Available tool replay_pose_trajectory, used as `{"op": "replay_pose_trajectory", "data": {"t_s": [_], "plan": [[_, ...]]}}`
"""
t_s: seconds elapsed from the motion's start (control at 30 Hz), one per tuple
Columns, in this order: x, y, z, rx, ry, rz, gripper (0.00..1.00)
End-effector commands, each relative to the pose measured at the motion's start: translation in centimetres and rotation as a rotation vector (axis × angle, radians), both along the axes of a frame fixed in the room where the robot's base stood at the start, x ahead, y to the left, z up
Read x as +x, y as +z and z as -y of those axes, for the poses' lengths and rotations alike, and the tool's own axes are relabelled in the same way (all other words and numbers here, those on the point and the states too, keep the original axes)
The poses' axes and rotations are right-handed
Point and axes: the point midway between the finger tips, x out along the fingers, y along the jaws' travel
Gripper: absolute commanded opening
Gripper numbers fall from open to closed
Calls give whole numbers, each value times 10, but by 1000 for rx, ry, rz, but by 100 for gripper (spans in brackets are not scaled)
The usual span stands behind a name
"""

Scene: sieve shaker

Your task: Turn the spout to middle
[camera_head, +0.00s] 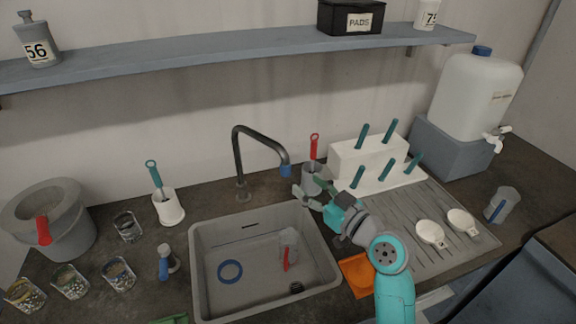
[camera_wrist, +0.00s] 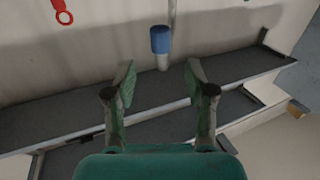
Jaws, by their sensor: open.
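The spout (camera_head: 260,136) is a dark bent pipe rising from its base (camera_head: 242,192) behind the sink (camera_head: 205,280). It points to the right in the head view and ends in a blue tip (camera_head: 286,170) near the sink's back right corner. My gripper (camera_head: 308,187) is open, just right of and below the blue tip. In the wrist view, the blue tip (camera_wrist: 160,40) lies ahead of and between the two open fingers (camera_wrist: 159,76), which appear apart from it. Nothing is held.
A holder with a red-handled tool (camera_head: 314,147) stands close behind my gripper. A white rack (camera_head: 352,160) with teal-handled tools is to the right. The sink holds a blue ring (camera_head: 230,271) and a cup (camera_head: 288,240). A shelf (camera_head: 215,55) runs above.

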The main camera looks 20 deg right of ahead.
Motion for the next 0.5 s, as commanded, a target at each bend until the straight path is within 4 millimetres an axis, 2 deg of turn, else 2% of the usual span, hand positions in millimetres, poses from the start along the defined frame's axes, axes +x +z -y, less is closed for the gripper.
{"op": "replay_pose_trajectory", "data": {"t_s": [0.3,0.5], "plan": [[53,0,-21,1,2,0,55],[76,0,-30,0,0,0,55]]}}
